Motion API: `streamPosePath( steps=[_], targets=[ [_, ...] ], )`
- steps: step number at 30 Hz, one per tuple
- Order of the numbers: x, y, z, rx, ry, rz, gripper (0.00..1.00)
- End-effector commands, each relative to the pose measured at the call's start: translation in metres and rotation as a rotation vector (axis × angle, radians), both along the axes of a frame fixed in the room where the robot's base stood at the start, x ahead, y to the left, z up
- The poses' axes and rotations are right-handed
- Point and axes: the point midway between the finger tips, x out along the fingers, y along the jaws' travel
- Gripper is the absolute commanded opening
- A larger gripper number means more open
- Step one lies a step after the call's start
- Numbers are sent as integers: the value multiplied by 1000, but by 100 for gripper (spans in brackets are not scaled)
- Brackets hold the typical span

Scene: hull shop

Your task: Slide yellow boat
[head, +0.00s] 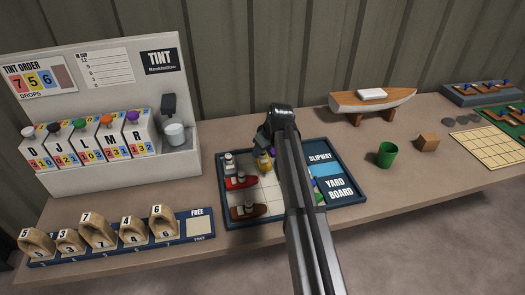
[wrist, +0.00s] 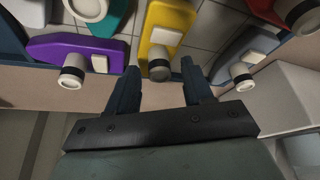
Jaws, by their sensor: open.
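The yellow boat (head: 264,164) is on the yard board (head: 225,222), partly hidden in the head view by my arm. In the wrist view the yellow boat (wrist: 166,32) lies lengthwise, with a pale block on its deck and a dark-topped funnel (wrist: 160,70) at its near end. My gripper (wrist: 161,68) is open. Its two fingertips appear on either side of that funnel, with nothing held; I cannot tell how far above the boat they are. In the head view the gripper tip is over the board's back edge, mostly hidden behind my arm.
The purple boat (wrist: 48,48) lies left of the yellow one and a grey boat (wrist: 236,52) right, both close by. A red boat (head: 240,181) and a brown boat (head: 247,210) are also on the board. A green cup (head: 387,154) and a wooden block (head: 428,142) stand to the right.

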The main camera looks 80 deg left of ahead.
Motion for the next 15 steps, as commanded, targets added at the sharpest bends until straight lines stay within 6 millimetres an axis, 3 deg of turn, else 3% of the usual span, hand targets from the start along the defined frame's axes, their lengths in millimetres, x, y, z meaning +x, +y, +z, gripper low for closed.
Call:
streamPosePath(
  steps=[14,15],
  targets=[
    [-2,3,-9,0,0,0,51],
    [-2,3,-9,0,0,0,47]
  ],
)
